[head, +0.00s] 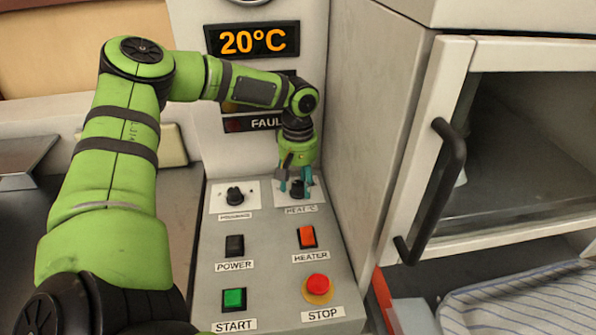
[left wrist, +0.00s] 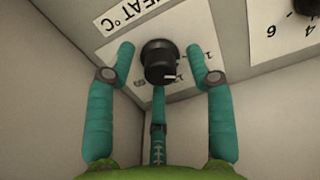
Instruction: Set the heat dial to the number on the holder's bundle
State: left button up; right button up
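The black heat dial (head: 298,189) sits on a white plate at the upper right of the grey control panel (head: 265,285), above a label reading HEAT °C. In the left wrist view the dial (left wrist: 160,60) shows a white pointer mark toward its lower right; the scale numbers around it are mostly hidden or too small to read. My left gripper (head: 293,182) reaches down over the dial. In the left wrist view its teal fingers (left wrist: 160,62) stand apart on both sides of the knob, with gaps, and a third finger is below it. My right gripper, the holder and its bundle are not seen.
An orange display (head: 252,40) reads 20°C. A second dial (head: 235,196) is left of the heat dial. Below are POWER (head: 234,245), HEATER (head: 306,237), START (head: 233,299) and STOP (head: 317,287) controls. A cabinet wall and door handle (head: 440,180) stand at right.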

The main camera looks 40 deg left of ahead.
pick_arm(q)
grip_shut()
jog(key=shift+m, duration=0.3)
jog(key=m, duration=0.4)
jog(key=shift+b, duration=0.35)
jog(key=m, duration=1)
jog(key=shift+m, duration=2.4)
